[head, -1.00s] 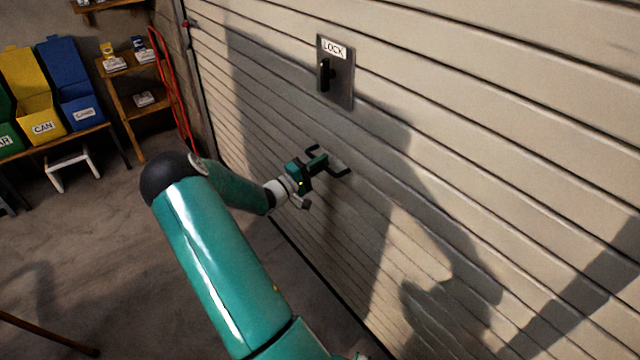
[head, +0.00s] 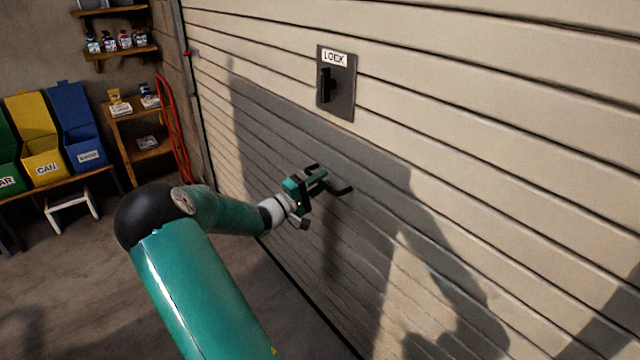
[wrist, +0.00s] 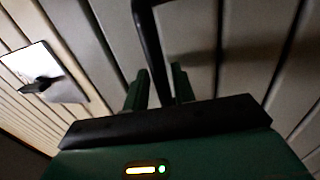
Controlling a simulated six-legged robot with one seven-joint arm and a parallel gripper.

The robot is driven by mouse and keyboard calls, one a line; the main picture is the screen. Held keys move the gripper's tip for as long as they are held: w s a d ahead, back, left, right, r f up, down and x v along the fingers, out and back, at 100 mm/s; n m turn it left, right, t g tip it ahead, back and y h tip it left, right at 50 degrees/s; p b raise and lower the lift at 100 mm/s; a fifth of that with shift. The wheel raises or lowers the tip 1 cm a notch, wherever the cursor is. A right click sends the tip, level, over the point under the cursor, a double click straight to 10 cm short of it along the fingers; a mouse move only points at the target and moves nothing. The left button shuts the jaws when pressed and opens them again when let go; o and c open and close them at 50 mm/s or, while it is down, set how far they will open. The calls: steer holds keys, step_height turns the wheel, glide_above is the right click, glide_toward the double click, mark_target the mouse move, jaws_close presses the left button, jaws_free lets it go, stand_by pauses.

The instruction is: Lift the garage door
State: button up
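The garage door (head: 480,130) is a beige slatted surface filling the right of the head view. Its dark U-shaped handle (head: 342,191) stands out from the slats, below the lock plate (head: 347,103). My gripper (head: 317,180) is at the handle. In the wrist view, the handle's dark bar (wrist: 150,40) passes between my two green fingers (wrist: 160,85), which look closed around it; contact on both sides is partly hidden. The lock plate (wrist: 45,75) shows at left there, with a dark knob. Whether there is a gap under the door is unclear.
A small wooden shelf (head: 150,150) and a red hose-like loop (head: 172,120) are near the door's far edge. The concrete floor (head: 90,280) beside my arm is clear.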

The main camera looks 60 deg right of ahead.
steer(key=shift+o, duration=0.3)
steer(key=shift+f, duration=0.1)
steer(key=v, duration=1.3)
steer(key=shift+a, duration=0.3)
steer(key=shift+w, duration=0.15)
